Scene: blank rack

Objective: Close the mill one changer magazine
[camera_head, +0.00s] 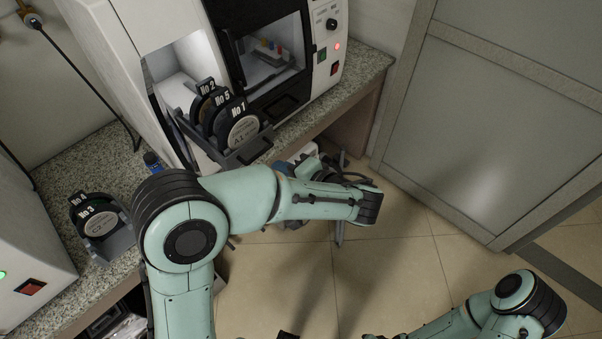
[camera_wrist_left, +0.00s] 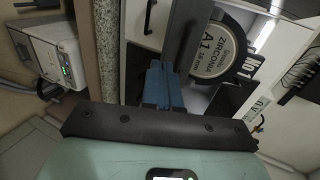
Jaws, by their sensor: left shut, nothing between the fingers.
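The changer magazine (camera_head: 240,150) stands pulled out from the front of the white mill (camera_head: 150,65). It holds upright black-rimmed discs, with labels No 2, No 5 and No 1 (camera_head: 241,130). The No 1 disc, marked Zirconia A1, fills the upper right of the left wrist view (camera_wrist_left: 215,48). My left gripper (camera_wrist_left: 162,86) is shut and empty, its blue fingers close to the magazine's front. I cannot tell whether they touch it.
The granite counter (camera_head: 105,160) carries the mill and a small rack with discs No 4 and No 3 (camera_head: 98,222). A white device with green lights (camera_wrist_left: 55,58) and cables sits beyond the counter edge. Tiled floor (camera_head: 430,250) lies open at the right, before a grey panel (camera_head: 490,120).

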